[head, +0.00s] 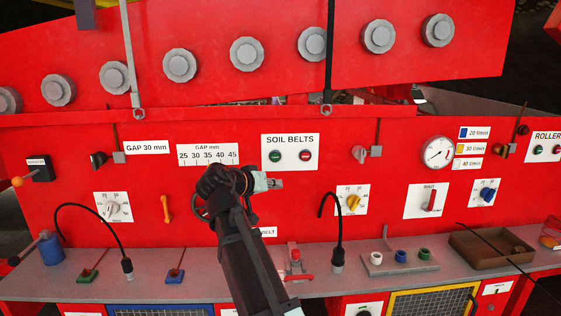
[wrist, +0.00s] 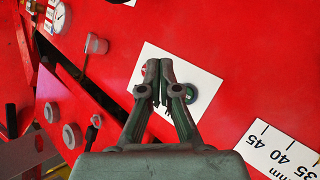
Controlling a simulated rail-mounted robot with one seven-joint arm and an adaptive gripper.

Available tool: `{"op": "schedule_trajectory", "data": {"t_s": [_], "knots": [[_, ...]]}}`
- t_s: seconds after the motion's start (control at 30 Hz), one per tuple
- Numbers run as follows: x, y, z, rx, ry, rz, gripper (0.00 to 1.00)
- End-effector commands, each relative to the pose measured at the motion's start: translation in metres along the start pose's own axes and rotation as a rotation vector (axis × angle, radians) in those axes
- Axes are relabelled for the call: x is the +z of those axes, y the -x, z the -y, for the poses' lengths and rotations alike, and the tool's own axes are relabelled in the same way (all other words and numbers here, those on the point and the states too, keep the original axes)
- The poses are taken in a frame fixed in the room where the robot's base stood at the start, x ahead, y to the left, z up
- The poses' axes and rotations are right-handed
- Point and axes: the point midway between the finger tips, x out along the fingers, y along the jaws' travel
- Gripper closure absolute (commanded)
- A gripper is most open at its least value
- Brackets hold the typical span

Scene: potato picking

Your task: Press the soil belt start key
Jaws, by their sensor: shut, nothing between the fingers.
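The white SOIL BELTS panel (head: 290,140) is on the red machine front, with a green key (head: 275,156) at left and a red key (head: 305,155) at right. My gripper (head: 279,183) is shut and empty, just below the panel in the head view. In the wrist view the panel (wrist: 207,83) lies behind my shut fingers (wrist: 160,64). The green key (wrist: 191,94) is partly covered by one finger, and the red key (wrist: 143,71) shows beside the other. I cannot tell how far the fingertips are from the panel.
A gap scale plate (head: 208,154) is left of the panel. A lever switch (head: 360,153) and a pressure gauge (head: 438,153) are to the right. Below, a grey shelf (head: 205,290) carries a red clamp (head: 294,265), a black cable (head: 338,235) and a brown tray (head: 490,250).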

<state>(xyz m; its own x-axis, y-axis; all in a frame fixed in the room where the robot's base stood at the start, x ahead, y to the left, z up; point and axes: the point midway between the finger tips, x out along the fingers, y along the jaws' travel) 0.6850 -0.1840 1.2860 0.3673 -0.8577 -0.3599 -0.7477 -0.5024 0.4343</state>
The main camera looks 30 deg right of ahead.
Motion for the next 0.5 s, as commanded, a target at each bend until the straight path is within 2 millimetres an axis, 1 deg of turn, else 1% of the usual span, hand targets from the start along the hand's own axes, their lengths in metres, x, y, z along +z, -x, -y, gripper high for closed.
{"op": "schedule_trajectory", "data": {"t_s": [0.03,0.1,0.2,0.5], "knots": [[-0.010,0.004,-0.004,0.004,-0.001,-0.022,1.00],[-0.020,0.008,-0.009,0.009,0.001,-0.044,1.00],[-0.028,0.011,-0.013,0.014,0.002,-0.064,1.00],[-0.030,0.013,-0.014,0.016,0.003,-0.070,1.00]]}}
